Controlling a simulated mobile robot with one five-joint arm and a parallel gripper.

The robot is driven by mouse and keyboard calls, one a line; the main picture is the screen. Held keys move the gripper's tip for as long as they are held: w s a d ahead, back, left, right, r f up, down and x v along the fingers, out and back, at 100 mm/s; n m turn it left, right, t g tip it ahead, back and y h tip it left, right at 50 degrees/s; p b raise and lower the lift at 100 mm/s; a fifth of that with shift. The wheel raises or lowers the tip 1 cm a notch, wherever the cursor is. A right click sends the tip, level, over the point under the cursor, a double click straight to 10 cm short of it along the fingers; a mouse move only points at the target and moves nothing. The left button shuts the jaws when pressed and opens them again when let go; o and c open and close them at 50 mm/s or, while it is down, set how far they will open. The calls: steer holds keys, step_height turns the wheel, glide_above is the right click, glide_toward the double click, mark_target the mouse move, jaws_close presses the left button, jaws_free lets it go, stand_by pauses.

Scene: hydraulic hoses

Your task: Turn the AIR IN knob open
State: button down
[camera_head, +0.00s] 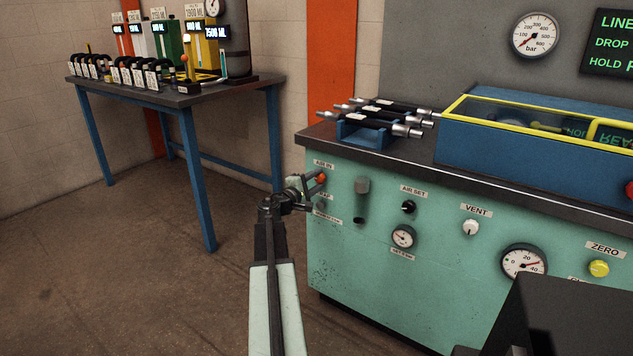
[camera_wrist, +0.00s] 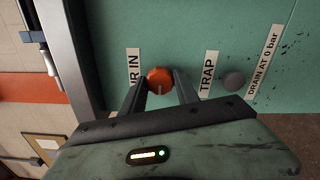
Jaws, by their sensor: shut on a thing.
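The AIR IN knob is orange-red and round, on the upper left of the green panel (camera_head: 345,250) in the head view, where its edge (camera_head: 322,178) shows beside my gripper (camera_head: 312,187). In the wrist view the knob (camera_wrist: 160,80) sits between the two dark fingers of my gripper (camera_wrist: 160,92), which are shut on it. A pale mark shows on the knob's face. The AIR IN label (camera_wrist: 133,72) is beside it, partly hidden by a finger.
The TRAP label (camera_wrist: 208,74) and a dark grey knob (camera_wrist: 233,81) are close by. Along the panel are the AIR SET knob (camera_head: 408,207), the VENT knob (camera_head: 471,227) and gauges. Hoses (camera_head: 385,118) lie on the bench top. Open floor lies left.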

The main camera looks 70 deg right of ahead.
steer(key=shift+w, duration=0.1)
stand_by(0.3)
steer(key=c, duration=0.9)
jaws_free()
steer(key=v, duration=0.8)
steer(key=shift+d, duration=0.1)
